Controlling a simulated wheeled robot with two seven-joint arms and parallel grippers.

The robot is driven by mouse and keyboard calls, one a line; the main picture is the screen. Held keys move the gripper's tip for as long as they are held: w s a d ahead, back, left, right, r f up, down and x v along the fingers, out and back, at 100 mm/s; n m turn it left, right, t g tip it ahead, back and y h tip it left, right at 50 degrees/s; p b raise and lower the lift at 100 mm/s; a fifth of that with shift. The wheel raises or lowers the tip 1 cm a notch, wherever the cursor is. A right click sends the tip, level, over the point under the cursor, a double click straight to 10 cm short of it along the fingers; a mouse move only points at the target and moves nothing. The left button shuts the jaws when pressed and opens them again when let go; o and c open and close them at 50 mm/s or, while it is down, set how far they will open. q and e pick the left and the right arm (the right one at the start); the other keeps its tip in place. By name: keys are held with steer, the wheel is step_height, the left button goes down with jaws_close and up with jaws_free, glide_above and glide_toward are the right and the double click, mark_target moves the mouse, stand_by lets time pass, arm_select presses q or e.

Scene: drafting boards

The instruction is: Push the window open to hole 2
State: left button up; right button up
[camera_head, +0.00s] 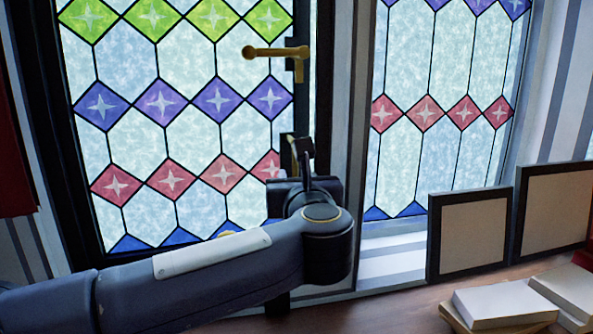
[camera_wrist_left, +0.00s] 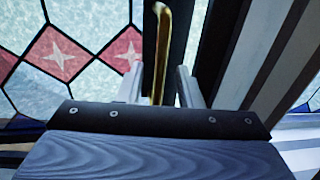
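The window (camera_head: 200,140) is a leaded stained-glass pane in a dark frame, on the left of the head view. I cannot tell whether it stands ajar. A brass handle (camera_head: 277,52) sits high on its right edge. My left gripper (camera_head: 303,160) is at the lower right edge of the window, below the handle. In the left wrist view, an upright brass bar (camera_wrist_left: 161,50) stands between the two pale fingers of the gripper (camera_wrist_left: 167,80), which are apart. There is a gap between the bar and the right finger. No numbered holes can be made out.
White books (camera_head: 500,303) lie on the wooden surface at the lower right. Something red hangs at the far left edge.

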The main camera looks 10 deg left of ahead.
arm_select(q)
steer(key=shift+w+a, duration=0.1)
steer(key=shift+w, duration=0.1)
steer(key=shift+c, duration=0.3)
jaws_close()
steer(key=x, duration=0.4)
steer(key=shift+w+a+b, duration=0.2)
steer(key=shift+a+b, duration=0.1)
